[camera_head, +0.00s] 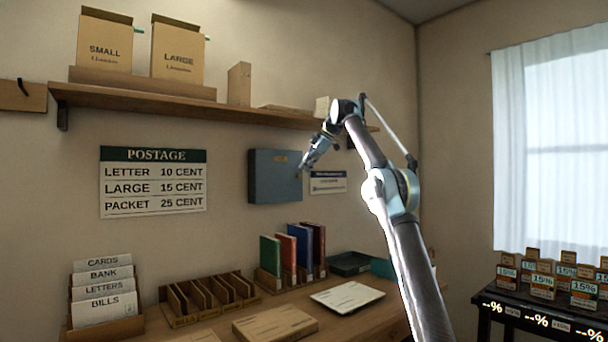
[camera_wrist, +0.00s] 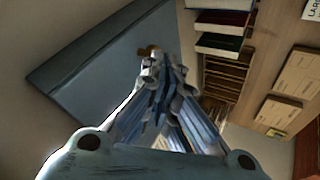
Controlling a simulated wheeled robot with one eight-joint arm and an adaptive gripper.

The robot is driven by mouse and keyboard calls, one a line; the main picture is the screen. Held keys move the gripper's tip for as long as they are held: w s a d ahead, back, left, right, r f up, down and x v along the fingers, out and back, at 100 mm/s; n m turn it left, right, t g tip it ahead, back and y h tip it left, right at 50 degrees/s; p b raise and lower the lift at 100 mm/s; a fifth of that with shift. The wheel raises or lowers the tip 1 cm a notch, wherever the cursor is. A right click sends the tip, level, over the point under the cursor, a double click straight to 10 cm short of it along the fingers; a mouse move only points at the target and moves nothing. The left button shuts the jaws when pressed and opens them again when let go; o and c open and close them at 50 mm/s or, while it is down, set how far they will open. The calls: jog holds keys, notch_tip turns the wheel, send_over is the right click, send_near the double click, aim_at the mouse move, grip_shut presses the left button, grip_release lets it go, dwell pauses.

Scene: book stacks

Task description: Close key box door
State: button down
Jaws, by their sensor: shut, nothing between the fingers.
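The blue-grey key box (camera_head: 275,178) hangs on the wall between the postage sign and a small notice. Its door looks flush with the body in the head view; I cannot tell whether a thin gap is left. In the wrist view the box (camera_wrist: 100,65) fills the upper left, with a small brass-coloured piece (camera_wrist: 149,51) near its edge. My gripper (camera_head: 303,169) is at the right edge of the door. It is shut and empty, with its tips (camera_wrist: 163,72) close to the brass piece; contact is unclear.
A wooden shelf (camera_head: 180,107) with boxes runs above the key box. Below, the desk holds upright books (camera_head: 293,252), a slotted tray (camera_head: 208,297) and a card holder (camera_head: 103,298). The wall around the key box is mostly clear.

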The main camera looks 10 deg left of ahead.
jog(key=s+d, duration=0.3)
jog(key=d, duration=0.8)
jog(key=shift+s+d, duration=0.2)
jog(key=shift+s, duration=0.2)
